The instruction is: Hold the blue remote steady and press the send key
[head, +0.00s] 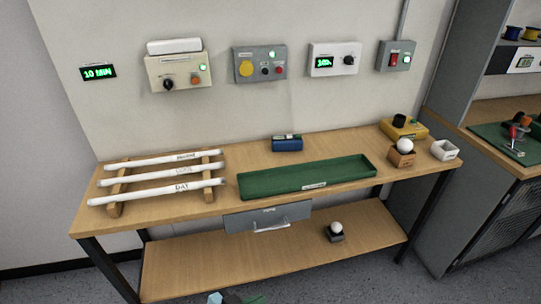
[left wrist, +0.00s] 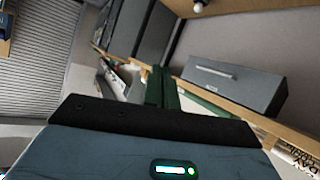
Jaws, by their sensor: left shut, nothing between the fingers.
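The blue remote (head: 287,145) lies on the wooden bench near the wall, behind the green tray. Small details show on its top, but I cannot make out the send key. My left gripper (head: 254,299) barely shows at the bottom edge of the head view, in front of and well away from the bench. In the left wrist view its dark green fingers (left wrist: 161,86) are together and empty. My right gripper is in neither view.
A green tray (head: 270,182) lies on the bench in front of the remote. White tubes (head: 160,176) rest on a wooden rack at left. A grey drawer (head: 240,220) hangs under the bench top. A yellow box (head: 404,129) and small holders stand at right.

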